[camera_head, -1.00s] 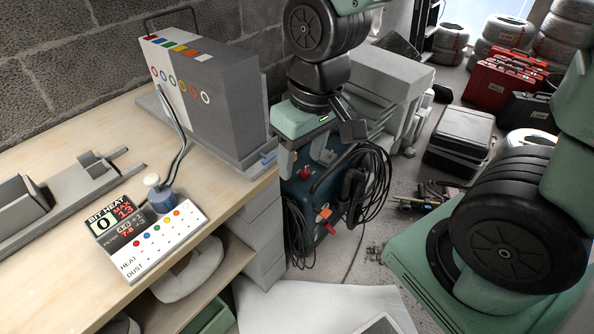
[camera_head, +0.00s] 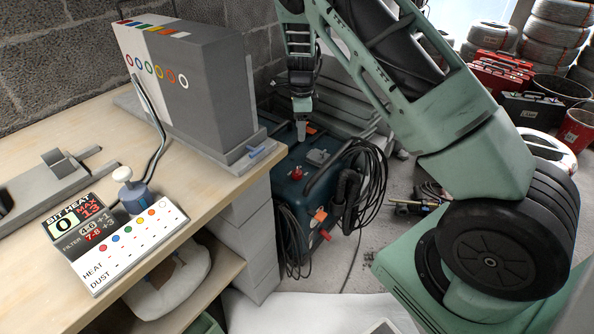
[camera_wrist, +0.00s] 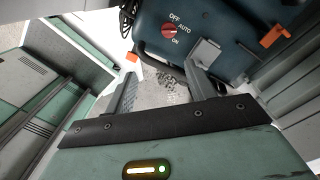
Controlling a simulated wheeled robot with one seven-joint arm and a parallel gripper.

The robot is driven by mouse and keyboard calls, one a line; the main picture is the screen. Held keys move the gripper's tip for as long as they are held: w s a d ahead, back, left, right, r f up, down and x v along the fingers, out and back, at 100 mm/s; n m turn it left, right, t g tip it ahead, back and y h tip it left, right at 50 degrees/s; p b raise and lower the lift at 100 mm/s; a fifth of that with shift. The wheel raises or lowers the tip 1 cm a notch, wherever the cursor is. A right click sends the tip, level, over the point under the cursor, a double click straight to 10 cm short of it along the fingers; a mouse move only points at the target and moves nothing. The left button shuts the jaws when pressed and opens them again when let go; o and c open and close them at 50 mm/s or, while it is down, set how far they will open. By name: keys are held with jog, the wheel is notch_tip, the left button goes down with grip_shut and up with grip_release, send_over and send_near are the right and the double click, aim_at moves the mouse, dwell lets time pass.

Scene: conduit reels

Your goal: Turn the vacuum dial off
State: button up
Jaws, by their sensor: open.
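The vacuum (camera_head: 292,200) is a dark blue box on the floor beside the workbench. Its red dial (camera_head: 296,173) is on the top panel. In the wrist view the dial (camera_wrist: 169,31) shows at the top centre, with OFF, AUTO and ON printed to its right. I cannot tell surely which label its pale mark points to. My gripper (camera_head: 301,132) hangs over the far side of the vacuum in the head view. In the wrist view my gripper (camera_wrist: 162,75) is open and empty, its fingers apart from the dial and nothing between them.
The workbench (camera_head: 150,225) holds a control panel (camera_head: 130,245) and a grey cabinet (camera_head: 195,85) close left of the vacuum. Black hoses (camera_head: 362,185) loop at its right. Orange latches, one at the front (camera_head: 321,215), stick out. A grey block (camera_wrist: 205,52) stands near the right finger.

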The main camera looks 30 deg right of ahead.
aim_at(297, 170)
jog(key=f, duration=0.6)
jog(key=w+f+m+b, duration=0.1)
jog(key=f, duration=0.5)
jog(key=w+f+m+b, duration=0.1)
jog(key=f, duration=0.6)
jog(key=shift+w+d+f, duration=0.1)
jog(key=shift+w+d, duration=0.1)
jog(key=c, duration=1)
